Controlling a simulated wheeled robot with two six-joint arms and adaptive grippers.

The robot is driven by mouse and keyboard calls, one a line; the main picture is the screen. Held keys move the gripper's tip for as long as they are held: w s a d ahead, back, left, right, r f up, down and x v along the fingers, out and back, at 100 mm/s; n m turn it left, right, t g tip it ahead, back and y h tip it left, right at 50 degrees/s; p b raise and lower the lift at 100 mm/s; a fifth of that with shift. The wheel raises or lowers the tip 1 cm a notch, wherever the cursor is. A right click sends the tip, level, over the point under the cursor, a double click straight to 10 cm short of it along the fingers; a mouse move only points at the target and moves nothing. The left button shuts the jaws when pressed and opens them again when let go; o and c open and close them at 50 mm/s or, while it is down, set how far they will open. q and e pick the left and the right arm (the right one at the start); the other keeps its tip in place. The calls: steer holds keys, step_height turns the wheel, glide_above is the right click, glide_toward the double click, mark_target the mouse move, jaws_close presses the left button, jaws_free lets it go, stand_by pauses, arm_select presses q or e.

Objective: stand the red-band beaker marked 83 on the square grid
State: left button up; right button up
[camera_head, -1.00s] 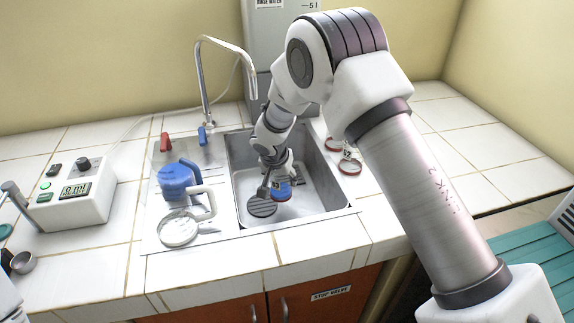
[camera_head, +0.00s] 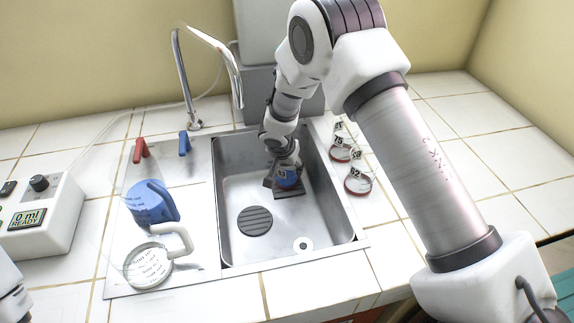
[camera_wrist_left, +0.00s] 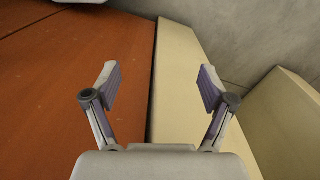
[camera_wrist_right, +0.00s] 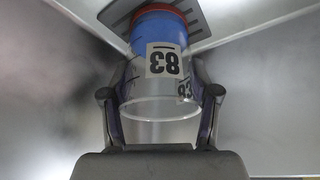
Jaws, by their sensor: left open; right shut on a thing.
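The beaker marked 83 (camera_wrist_right: 160,62) has a red band at its far end, blue contents and clear walls. My right gripper (camera_head: 283,168) is shut on it inside the sink; the gripper's fingers flank the beaker in the right wrist view (camera_wrist_right: 160,100). In the head view the beaker (camera_head: 288,178) is small and partly covered by the gripper. The dark square grid (camera_head: 291,193) lies directly under it; its slots show past the red end in the right wrist view (camera_wrist_right: 190,14). I cannot tell whether beaker and grid touch. My left gripper (camera_wrist_left: 158,90) is open and empty, facing an orange-brown panel.
A round grid (camera_head: 255,221) and a drain (camera_head: 303,245) lie on the sink (camera_head: 235,190) floor. Several red-band beakers (camera_head: 357,182) stand right of the sink. A blue-filled jug (camera_head: 150,203), faucet (camera_head: 180,70) and meter (camera_head: 35,220) are to the left.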

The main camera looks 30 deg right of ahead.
steer(key=shift+s+b, duration=0.1)
steer(key=shift+b, duration=0.2)
steer(key=o, duration=1.2)
steer(key=shift+f, duration=0.1)
steer(key=shift+a+r+p, duration=0.15)
steer(key=shift+r+p, duration=0.2)
steer(key=shift+r, duration=0.2)
steer(key=v, duration=0.6)
steer(key=shift+s+a+r, duration=0.15)
steer(key=shift+r, duration=0.2)
